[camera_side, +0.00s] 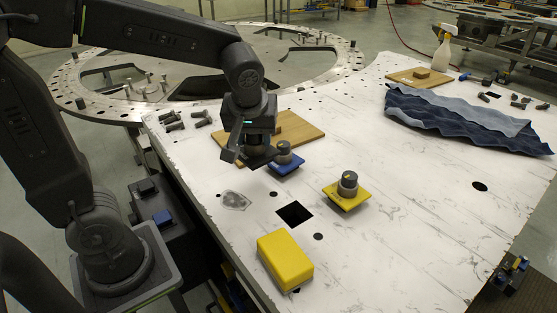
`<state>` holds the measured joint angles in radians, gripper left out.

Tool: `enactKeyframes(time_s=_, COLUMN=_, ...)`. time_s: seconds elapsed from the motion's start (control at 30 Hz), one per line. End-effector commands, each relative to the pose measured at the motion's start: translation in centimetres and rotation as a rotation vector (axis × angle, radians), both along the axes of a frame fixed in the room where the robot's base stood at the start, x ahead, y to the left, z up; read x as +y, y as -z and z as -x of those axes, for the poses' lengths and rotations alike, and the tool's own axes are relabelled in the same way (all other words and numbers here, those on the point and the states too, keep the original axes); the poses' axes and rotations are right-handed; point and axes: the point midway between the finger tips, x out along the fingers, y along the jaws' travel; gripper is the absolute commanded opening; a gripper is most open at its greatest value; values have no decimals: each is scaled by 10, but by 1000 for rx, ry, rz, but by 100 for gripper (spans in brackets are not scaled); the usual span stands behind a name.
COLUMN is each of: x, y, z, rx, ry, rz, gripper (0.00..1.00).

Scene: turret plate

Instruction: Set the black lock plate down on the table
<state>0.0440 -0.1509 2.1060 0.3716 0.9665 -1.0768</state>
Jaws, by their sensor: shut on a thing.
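My gripper (253,150) is near the left part of the white table (400,220), pointing down. It is shut on the black lock plate (261,159), a dark flat piece under the fingers. The plate looks held above the table, but its exact height is hard to tell. The fingers and the dark plate blend together, so the grip itself is partly hidden. A blue plate with a dark knob (286,163) lies just right of the held plate. A yellow plate with a dark knob (347,190) lies further right.
A yellow box (285,260) stands near the front edge, by a square hole (295,213). A wooden board (300,130) lies behind my gripper. Several bolts (203,118) lie at the back left. A blue cloth (460,115) covers the back right. The front right is mostly clear.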

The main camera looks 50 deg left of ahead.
Motion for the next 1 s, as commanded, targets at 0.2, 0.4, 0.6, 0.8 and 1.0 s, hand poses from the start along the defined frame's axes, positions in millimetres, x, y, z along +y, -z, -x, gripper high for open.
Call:
enactKeyframes(time_s=0.2, x=2, y=-6, z=-2, rx=3, ry=39, rz=3, gripper=13)
enactKeyframes(time_s=0.4, x=-35, y=-13, z=-25, rx=17, ry=312, rz=15, gripper=13)
enactKeyframes(time_s=0.6, x=-81, y=-23, z=-48, rx=14, ry=644, rz=13, gripper=13)
enactKeyframes(time_s=0.8, x=-108, y=-28, z=-59, rx=1, ry=829, rz=2, gripper=13)
enactKeyframes(time_s=1.0, x=-140, y=-12, z=-59, rx=3, ry=866, rz=-1, gripper=13)
